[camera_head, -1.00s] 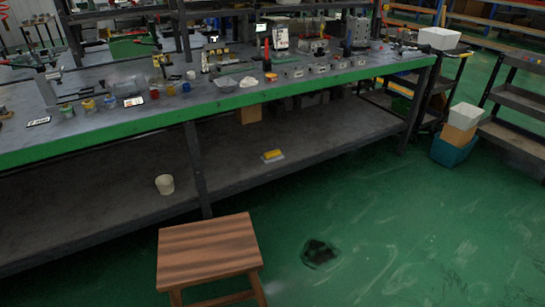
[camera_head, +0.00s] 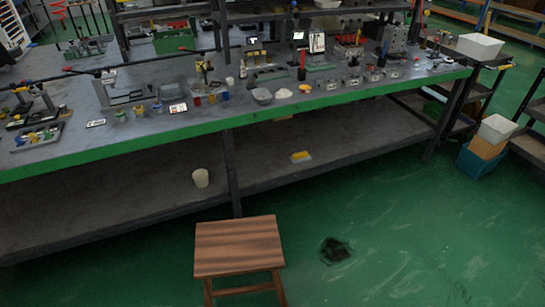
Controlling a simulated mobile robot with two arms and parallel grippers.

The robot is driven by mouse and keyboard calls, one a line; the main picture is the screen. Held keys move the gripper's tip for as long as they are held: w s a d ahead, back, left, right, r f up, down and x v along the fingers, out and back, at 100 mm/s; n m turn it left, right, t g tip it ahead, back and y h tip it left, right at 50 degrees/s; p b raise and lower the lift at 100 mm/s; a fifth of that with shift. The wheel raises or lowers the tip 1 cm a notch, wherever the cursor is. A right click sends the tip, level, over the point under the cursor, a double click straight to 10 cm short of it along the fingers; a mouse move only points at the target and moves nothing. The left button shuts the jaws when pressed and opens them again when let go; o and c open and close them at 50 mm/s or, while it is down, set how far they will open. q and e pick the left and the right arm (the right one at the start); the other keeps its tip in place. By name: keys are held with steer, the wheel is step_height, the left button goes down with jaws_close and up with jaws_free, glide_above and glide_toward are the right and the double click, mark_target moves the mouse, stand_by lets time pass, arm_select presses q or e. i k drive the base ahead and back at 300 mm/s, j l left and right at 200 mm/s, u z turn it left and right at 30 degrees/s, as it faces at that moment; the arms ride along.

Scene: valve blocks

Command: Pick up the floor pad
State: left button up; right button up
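Nothing in view is plainly a floor pad. A dark, irregular patch (camera_head: 335,251) lies on the green floor to the right of the wooden stool; I cannot tell whether it is a pad or a stain. A small yellow-topped block with a pale base (camera_head: 300,157) lies on the bench's lower shelf. Neither of my grippers is in view.
The wooden stool (camera_head: 238,246) stands in front of the long green-edged workbench (camera_head: 330,98). A pale cup (camera_head: 200,178) sits on the lower shelf (camera_head: 110,205). A blue bin (camera_head: 483,160) stands at the right. The floor at lower right is open.

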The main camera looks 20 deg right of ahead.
mark_target(298, 158)
steer(key=i+l+u, duration=0.15)
steer(key=l+u, duration=0.2)
steer(key=i+l+u, duration=0.1)
steer(key=l+u, duration=0.2)
steer(key=i+l+u, duration=0.1)
steer(key=l+u, duration=0.25)
steer(key=l, duration=0.1)
